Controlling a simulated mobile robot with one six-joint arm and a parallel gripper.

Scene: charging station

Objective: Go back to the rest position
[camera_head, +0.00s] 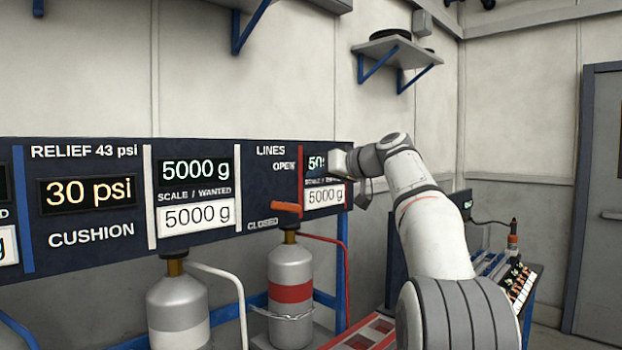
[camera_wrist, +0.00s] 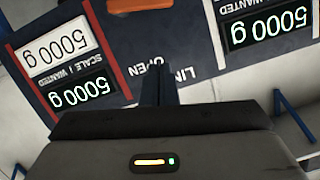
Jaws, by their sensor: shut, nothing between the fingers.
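My gripper (camera_wrist: 158,90) shows in the wrist view as closed dark fingers with nothing between them, in front of the dark panel. In the head view my arm reaches up from the lower right, and its end is at the right end of the panel (camera_head: 257,152), partly covering the right upper display. I cannot tell how far the fingers are from the panel. An orange lever handle (camera_head: 286,207) lies by the word CLOSED; it also shows at the top edge of the wrist view (camera_wrist: 138,4). The left scale display (camera_head: 194,171) reads 5000 g.
A plain grey cylinder (camera_head: 178,310) and a red-banded cylinder (camera_head: 291,318) with a chain stand below the panel. A pressure display (camera_head: 87,192) reads 30 psi. A bench with small parts (camera_head: 518,280) is at right, and a wall shelf (camera_head: 397,48) is above. A grey door (camera_head: 600,240) is far right.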

